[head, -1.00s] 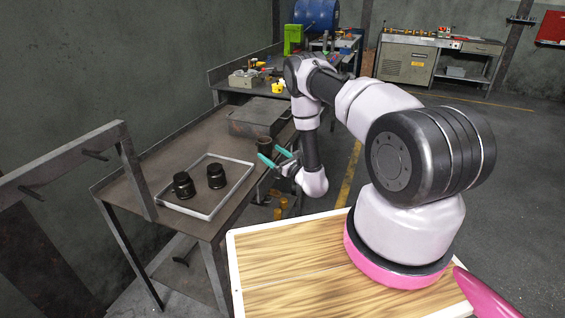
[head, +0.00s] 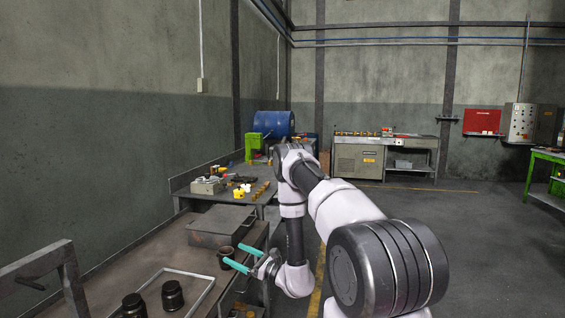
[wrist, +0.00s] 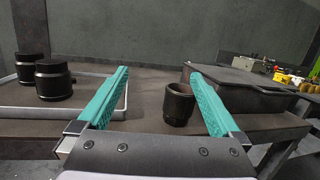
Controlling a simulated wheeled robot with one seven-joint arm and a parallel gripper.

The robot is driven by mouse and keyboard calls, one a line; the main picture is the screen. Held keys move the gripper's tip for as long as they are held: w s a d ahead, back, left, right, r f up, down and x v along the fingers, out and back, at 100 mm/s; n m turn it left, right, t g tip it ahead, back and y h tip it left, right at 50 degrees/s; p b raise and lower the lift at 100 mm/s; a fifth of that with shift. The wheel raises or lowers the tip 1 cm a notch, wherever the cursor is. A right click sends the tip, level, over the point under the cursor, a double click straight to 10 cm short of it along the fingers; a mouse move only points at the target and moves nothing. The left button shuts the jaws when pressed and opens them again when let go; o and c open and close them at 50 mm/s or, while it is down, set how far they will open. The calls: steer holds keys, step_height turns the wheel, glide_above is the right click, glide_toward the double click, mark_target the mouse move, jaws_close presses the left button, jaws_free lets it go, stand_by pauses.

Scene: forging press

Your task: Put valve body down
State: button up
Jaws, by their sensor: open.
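A dark, brownish cup-shaped part (head: 224,256), which I take to be the valve body, stands upright on the dark metal table (head: 130,255). In the wrist view the part (wrist: 178,104) shows an open top and a narrower base, between the lines of my fingers and nearer the right one. My gripper (head: 233,254) is open with teal fingers spread; it also shows in the wrist view (wrist: 158,74). The gripper holds nothing. Whether a finger touches the part I cannot tell.
A light-framed tray (head: 205,293) with two black capped parts (wrist: 54,80) lies on the near table. A flat grey box (head: 215,226) sits just behind the cup-shaped part. A metal rack frame (head: 70,275) stands at left. Another cluttered bench is beyond.

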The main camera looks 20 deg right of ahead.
steer(key=s+a+r+n+g+y, duration=0.2)
steer(key=a+r+n+g, duration=0.15)
steer(key=r, duration=0.45)
steer(key=s+a+r+n+g+y, duration=0.1)
steer(key=s+a+r+n+g, duration=0.15)
steer(key=r+n+g, duration=0.35)
steer(key=s+a+r+n+g+y, duration=0.2)
steer(key=s+a+r+n+g, duration=0.1)
steer(key=r, duration=0.6)
steer(key=s+d+r+n+g+h, duration=0.3)
steer(key=s+r+n+h, duration=0.65)
steer(key=s, duration=0.75)
steer(key=s+d+r+t+h, duration=0.6)
steer(key=d+r+t+h, duration=0.1)
steer(key=d+r+t, duration=0.1)
steer(key=shift+s+d+r, duration=0.3)
steer(key=shift+d+r, duration=0.55)
steer(key=shift+d, duration=0.35)
